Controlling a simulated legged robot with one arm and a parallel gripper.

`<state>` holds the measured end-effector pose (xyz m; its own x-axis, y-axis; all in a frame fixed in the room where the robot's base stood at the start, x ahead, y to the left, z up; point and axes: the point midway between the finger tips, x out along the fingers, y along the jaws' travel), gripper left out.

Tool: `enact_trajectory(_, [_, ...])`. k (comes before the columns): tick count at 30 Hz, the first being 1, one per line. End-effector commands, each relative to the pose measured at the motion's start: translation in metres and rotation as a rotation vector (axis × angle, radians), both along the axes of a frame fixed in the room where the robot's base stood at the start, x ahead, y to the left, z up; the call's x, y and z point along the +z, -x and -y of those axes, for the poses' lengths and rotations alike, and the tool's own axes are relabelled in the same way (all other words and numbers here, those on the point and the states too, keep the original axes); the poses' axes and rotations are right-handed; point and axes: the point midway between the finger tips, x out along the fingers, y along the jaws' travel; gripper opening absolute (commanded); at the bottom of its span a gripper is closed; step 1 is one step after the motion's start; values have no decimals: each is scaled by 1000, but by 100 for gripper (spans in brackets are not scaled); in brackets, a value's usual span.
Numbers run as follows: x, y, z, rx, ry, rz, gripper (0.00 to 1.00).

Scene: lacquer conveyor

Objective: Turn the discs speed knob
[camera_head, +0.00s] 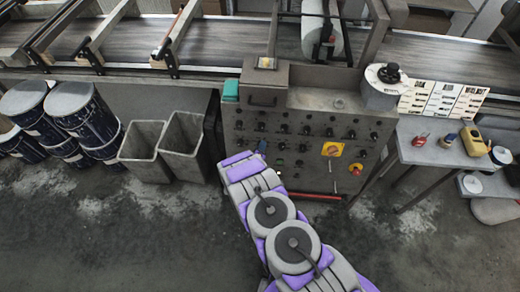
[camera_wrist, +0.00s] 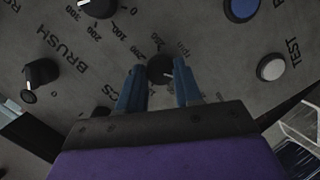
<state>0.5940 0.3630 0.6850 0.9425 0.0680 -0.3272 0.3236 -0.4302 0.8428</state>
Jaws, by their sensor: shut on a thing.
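The discs speed knob (camera_wrist: 160,68) is a small black dial on the grey control panel (camera_head: 300,155). In the wrist view my gripper (camera_wrist: 159,78) has its two blue-grey fingers on either side of this knob, shut on it. In the head view my arm reaches up to the lower left of the panel, and my gripper (camera_head: 262,146) shows only as a small bluish tip there. The knob itself is hidden or too small to tell there.
A black knob by the "BRUSH" label (camera_wrist: 40,73), another black knob (camera_wrist: 100,6), a white button (camera_wrist: 271,67) and a blue button (camera_wrist: 240,8) surround my gripper. Grey bins (camera_head: 143,150) stand left of the panel; a side table (camera_head: 435,150) stands right.

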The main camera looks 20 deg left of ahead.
Motion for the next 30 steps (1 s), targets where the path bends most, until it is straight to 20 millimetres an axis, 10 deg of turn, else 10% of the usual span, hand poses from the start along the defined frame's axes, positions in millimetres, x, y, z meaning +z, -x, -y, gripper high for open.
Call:
enact_trajectory(15, [-2,3,-5,16,23,-1,4])
enact_trajectory(16, [-2,3,-5,16,23,-1,35])
enact_trajectory(24, [-1,2,-3,11,20,2,59])
enact_trajectory(30, [1,1,0,8,17,3,59])
